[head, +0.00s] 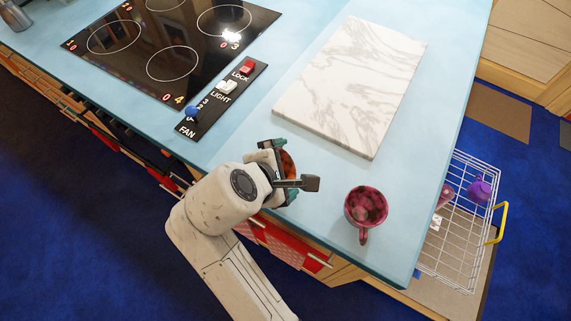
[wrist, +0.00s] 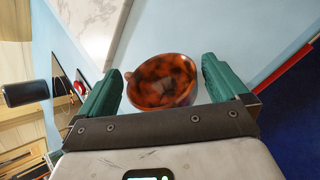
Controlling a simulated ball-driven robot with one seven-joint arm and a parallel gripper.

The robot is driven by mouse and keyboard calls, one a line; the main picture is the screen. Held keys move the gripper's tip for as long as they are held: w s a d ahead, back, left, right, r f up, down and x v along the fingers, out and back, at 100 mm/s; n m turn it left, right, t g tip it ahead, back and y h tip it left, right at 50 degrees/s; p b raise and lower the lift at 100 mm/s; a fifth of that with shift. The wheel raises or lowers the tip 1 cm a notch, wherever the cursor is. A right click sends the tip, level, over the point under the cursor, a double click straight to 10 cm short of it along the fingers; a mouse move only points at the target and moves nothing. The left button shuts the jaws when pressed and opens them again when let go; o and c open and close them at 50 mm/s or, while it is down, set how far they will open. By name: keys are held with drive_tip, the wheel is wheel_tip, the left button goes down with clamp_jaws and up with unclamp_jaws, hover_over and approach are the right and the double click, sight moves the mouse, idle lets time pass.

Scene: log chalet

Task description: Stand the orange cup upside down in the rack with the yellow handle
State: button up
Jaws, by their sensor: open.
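The orange cup (wrist: 163,80) is mottled orange and dark brown and stands on the blue counter, its open mouth facing the wrist camera. My gripper (wrist: 160,88) is open, with one green finger on each side of the cup. In the head view my gripper (head: 280,172) hides most of the cup (head: 287,163). The wire rack (head: 456,262) with the yellow handle (head: 499,224) is at the right, beyond the counter's right edge. A purple cup (head: 479,190) and a pinkish item (head: 445,195) are in it.
A dark pink mottled cup (head: 365,207) stands upright on the counter (head: 325,210) between my gripper and the rack. A white marble board (head: 352,85) lies behind. A black cooktop (head: 165,45) and switch panel (head: 222,100) are at the left.

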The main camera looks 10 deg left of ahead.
drive_tip(key=v, duration=0.9)
drive_tip(key=shift+r, duration=0.2)
drive_tip(key=shift+s, duration=0.2)
